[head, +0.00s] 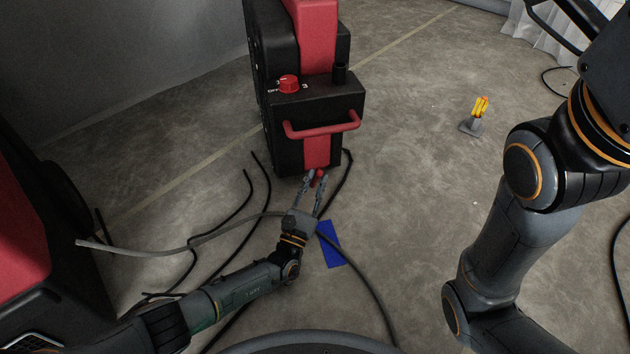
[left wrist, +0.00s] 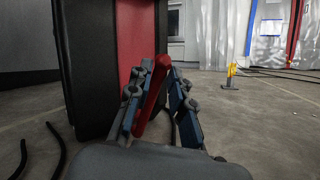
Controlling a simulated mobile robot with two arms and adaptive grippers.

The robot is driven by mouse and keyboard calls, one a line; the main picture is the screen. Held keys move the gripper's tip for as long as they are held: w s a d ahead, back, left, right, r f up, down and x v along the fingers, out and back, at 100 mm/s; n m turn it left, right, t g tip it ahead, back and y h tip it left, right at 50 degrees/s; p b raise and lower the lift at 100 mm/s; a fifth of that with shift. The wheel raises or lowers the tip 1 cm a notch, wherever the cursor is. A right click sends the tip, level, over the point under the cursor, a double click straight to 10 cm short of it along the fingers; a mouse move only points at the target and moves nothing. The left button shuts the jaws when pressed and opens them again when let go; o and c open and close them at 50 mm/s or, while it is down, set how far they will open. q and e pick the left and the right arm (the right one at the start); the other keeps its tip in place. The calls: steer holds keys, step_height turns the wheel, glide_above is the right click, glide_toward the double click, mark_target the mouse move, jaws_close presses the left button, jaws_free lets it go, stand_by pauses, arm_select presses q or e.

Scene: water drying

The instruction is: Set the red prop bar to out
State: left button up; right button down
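The black and red machine (head: 262,110) stands on the floor ahead, with a red tubular handle (head: 322,130) across its front. My left gripper (head: 316,176) is low at the machine's foot, its two fingers pointing at it. A small red part (head: 320,173) shows at the fingertips. In the left wrist view the red bar (left wrist: 152,98) stands tilted between the fingers of my left gripper (left wrist: 160,72). It lies close along the left finger, and a gap shows towards the right finger, so the fingers look open around it. My right arm is at the right; its gripper is out of view.
A red knob (head: 289,84) sits on the machine's top ledge. A blue flat piece (head: 331,244) lies on the floor beside my left gripper. Black hoses (head: 262,180) run over the floor. A yellow object on a grey base (head: 471,126) stands right, with clear floor between.

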arm_select(q)
steer(key=shift+o, duration=0.9)
steer(key=v, duration=0.4)
steer(key=shift+s+a+r, duration=0.1)
steer(key=s+a, duration=0.3)
steer(key=s, duration=0.7)
steer(key=shift+s, duration=0.25)
steer(key=shift+r, duration=0.15)
